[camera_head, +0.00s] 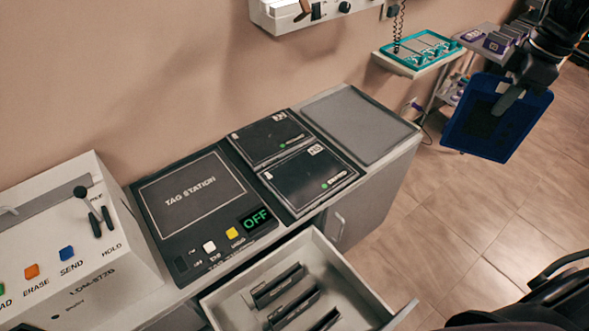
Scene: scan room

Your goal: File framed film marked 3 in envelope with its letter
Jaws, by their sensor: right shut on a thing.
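A blue frame with a dark panel (478,136) hangs in the upper right of the head view, over the floor. My right gripper (508,98) is shut on its upper part and holds it tilted in the air. No number can be read on it from here. My left gripper is not in view. No envelope can be made out for certain. Two dark flat panels with small labels, an upper one (262,141) and a lower one (318,182), lie on the counter beside the tag station (190,195), whose display reads OFF.
An open drawer (366,284) with several black slotted pieces (295,306) juts out below the counter. A white console (85,240) with coloured buttons stands at left. A grey pad (358,122) is bare. A teal tray (420,53) sits on a wall shelf.

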